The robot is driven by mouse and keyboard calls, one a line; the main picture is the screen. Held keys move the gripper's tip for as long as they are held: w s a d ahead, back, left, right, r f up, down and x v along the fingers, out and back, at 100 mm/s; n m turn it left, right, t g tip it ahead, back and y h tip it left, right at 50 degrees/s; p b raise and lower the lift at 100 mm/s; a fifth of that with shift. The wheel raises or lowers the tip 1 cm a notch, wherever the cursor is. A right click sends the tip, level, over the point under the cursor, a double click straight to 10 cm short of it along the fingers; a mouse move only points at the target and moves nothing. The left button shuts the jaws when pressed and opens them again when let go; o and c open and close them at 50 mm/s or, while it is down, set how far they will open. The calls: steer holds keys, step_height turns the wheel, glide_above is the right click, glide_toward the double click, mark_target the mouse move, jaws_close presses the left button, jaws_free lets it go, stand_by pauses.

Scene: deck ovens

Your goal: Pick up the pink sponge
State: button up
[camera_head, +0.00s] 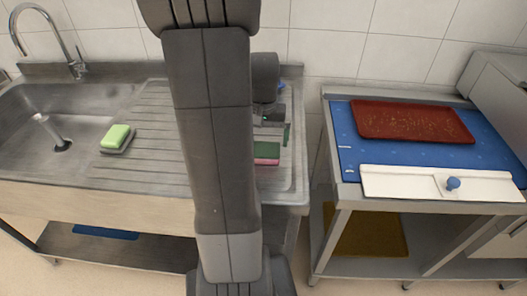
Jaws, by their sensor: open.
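The pink sponge (267,161) lies on the right part of the ribbed steel drainboard. It shows a dark green top and a pink front side; its left part is hidden behind my arm. My gripper (273,127) is just behind the sponge in the picture, partly hidden by my arm. It is open, and I see nothing held in it. Whether it touches the sponge cannot be told.
To the right, across a gap, a steel table (337,199) bears a blue mat (346,136), red tray (412,121) and white board (415,184).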

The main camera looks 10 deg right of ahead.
mark_target(264, 149)
steer(key=shift+s+f, duration=0.1)
steer(key=shift+f, duration=1.2)
steer(key=c, duration=0.9)
steer(key=shift+o, duration=0.2)
steer(key=shift+r, duration=0.15)
step_height(264, 149, up, 10)
steer(key=shift+o, duration=1.1)
steer(key=shift+c, duration=0.4)
steer(key=shift+s, duration=0.1)
